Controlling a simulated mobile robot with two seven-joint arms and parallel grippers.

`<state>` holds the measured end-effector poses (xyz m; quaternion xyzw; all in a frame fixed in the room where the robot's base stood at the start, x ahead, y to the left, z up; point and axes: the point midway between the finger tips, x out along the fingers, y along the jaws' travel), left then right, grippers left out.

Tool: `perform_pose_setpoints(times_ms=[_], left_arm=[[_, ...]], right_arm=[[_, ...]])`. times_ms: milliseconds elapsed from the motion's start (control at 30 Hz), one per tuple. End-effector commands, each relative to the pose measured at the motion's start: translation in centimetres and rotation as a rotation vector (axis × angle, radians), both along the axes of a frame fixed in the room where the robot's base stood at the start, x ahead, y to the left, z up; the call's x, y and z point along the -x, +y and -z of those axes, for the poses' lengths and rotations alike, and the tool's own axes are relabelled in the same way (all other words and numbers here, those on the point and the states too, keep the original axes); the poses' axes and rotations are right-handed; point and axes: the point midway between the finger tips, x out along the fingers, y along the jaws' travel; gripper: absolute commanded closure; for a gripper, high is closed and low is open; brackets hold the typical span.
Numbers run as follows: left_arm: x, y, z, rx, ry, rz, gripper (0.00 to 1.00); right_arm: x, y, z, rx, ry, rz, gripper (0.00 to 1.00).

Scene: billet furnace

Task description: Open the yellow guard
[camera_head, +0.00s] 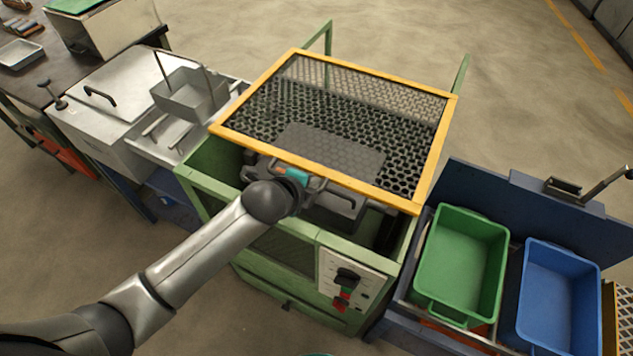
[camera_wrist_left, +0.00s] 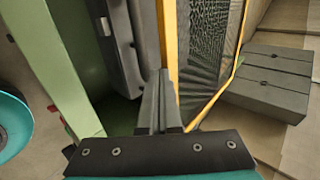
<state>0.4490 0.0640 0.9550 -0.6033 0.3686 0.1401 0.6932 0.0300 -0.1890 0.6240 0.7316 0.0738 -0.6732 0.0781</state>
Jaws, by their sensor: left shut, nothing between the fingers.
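The yellow guard (camera_head: 322,177) is a yellow frame with dark mesh over the top of the green machine (camera_head: 270,215). Its front bar stands clear of the machine's front rim, with a gap under it. My left gripper (camera_head: 312,181) is at the middle of that front bar, partly hidden by my wrist. In the left wrist view, the left gripper's fingers (camera_wrist_left: 160,80) are together and empty, close beside the yellow guard's bar (camera_wrist_left: 169,45). I cannot tell whether they touch it. My right gripper is not in view.
Inside the machine, a dark grey part (camera_head: 335,208) lies below the guard. Green posts (camera_head: 329,45) rise behind it. A control panel (camera_head: 345,280) is on the front right. A green bin (camera_head: 462,262) and a blue bin (camera_head: 558,295) stand right; a metal bench (camera_head: 110,100) stands left.

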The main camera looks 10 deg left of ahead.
Motion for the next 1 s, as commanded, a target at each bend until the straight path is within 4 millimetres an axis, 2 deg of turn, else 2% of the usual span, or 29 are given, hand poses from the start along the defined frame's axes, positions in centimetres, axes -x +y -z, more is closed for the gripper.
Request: perform_pose_setpoints(times_ms=[100,300,767,1000], left_arm=[[-1.0,-0.3,1.0,0.001,0.0,-0.002,1.0],[-1.8,-0.6,1.8,0.001,0.0,-0.001,1.0],[-2.0,-0.7,1.9,0.0,-0.001,0.0,1.0],[-3.7,-1.4,2.0,0.001,-0.003,0.0,1.0]], right_arm=[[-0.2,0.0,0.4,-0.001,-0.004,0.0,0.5],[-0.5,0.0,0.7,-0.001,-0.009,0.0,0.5],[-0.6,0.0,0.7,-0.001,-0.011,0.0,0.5],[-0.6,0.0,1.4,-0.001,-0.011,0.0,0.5]])
